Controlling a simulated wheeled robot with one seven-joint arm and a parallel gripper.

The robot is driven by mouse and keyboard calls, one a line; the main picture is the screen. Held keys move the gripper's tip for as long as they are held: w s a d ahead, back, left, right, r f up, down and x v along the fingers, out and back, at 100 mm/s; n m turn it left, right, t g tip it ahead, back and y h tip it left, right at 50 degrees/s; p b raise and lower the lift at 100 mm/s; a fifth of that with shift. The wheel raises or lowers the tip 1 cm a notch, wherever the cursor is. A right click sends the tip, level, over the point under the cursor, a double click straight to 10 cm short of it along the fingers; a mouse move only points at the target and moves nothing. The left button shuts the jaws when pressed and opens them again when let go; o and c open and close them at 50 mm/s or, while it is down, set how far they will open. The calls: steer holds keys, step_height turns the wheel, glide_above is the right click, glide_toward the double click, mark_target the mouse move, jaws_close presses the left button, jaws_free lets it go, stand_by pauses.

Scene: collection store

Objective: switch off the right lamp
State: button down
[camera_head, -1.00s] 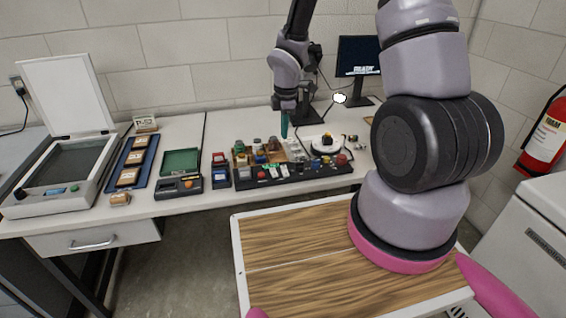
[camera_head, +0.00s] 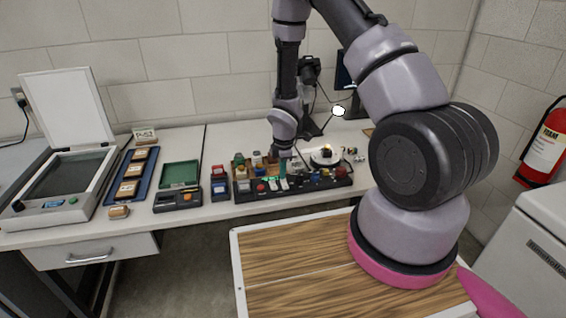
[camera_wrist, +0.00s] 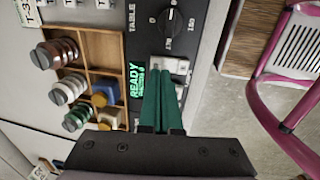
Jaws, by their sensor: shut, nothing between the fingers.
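One lit lamp (camera_head: 338,110) glows white at the back of the table, right of my forearm; I cannot make out a second lamp. A black control panel (camera_head: 325,182) runs along the table's front edge. My gripper (camera_head: 283,167) is low over this panel, its teal fingers together and empty. In the wrist view my gripper (camera_wrist: 164,76) points at a pale switch plate (camera_wrist: 170,66). The fingers cover part of the plate, and I cannot tell whether they touch it. A black rotary knob (camera_wrist: 171,19) and a green READY display (camera_wrist: 137,80) are beside it.
A wooden compartment tray (camera_wrist: 92,72) with small spools and blocks adjoins the panel. A white round stand (camera_head: 326,158) is at its right. A scanner (camera_head: 65,178), a blue tray (camera_head: 130,176) and a green-lidded box (camera_head: 178,190) stand at left. A monitor (camera_head: 344,78) is partly hidden.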

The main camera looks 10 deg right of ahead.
steer(key=shift+f, duration=0.55)
steer(key=shift+w+f, duration=0.1)
steer(key=shift+f+g, duration=0.15)
steer(key=shift+g, duration=0.15)
steer(key=shift+s, duration=0.8)
